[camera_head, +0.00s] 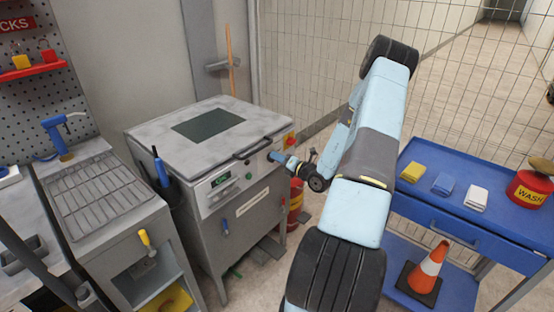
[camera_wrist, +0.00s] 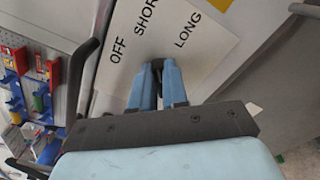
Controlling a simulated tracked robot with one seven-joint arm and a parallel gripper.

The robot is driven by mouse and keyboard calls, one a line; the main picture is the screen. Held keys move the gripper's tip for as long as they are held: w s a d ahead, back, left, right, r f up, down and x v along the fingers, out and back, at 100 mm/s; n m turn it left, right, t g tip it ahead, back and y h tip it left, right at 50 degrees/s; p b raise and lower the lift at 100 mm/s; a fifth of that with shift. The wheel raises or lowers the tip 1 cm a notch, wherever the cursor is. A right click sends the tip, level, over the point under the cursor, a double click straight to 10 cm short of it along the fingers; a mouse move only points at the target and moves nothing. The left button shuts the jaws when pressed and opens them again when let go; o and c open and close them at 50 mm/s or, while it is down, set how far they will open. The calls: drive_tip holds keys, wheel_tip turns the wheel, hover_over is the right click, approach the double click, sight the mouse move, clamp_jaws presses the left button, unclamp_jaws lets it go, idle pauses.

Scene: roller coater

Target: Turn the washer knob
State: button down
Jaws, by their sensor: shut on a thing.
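The washer (camera_head: 155,125) is a grey cabinet with a speckled top lid, a dark window and a front control panel. My gripper (camera_head: 277,156) reaches the right part of that panel from the right. In the wrist view my gripper (camera_wrist: 157,88) has its two blue fingers closed around the dark washer knob (camera_wrist: 157,64). The knob sits on a white plate (camera_wrist: 207,40) printed OFF, SHORT and LONG. Most of the knob is hidden between the fingers, and I cannot tell which label it points to. In the head view the gripper hides the knob.
A black lid handle (camera_head: 256,148) is close to the left of my gripper. A red-and-yellow button (camera_head: 290,140) is just right of it. A blue cart (camera_head: 450,215) with folded cloths and a red WASH can (camera_head: 528,190) stands right of my arm. A ribbed sink unit (camera_head: 100,195) stands left.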

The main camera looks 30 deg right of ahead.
drive_tip(key=shift+d+f+m, duration=0.15)
drive_tip(key=shift+f+m, duration=0.05)
drive_tip(key=shift+m, duration=1.7)
drive_tip(key=shift+d+f+m, duration=0.1)
drive_tip(key=shift+f+m, duration=0.1)
drive_tip(key=shift+m, duration=1.7)
drive_tip(key=c, duration=1.1)
unclamp_jaws()
drive_tip(key=shift+c, duration=0.2)
drive_tip(key=v, duration=1.3)
drive_tip(key=shift+s, duration=0.35)
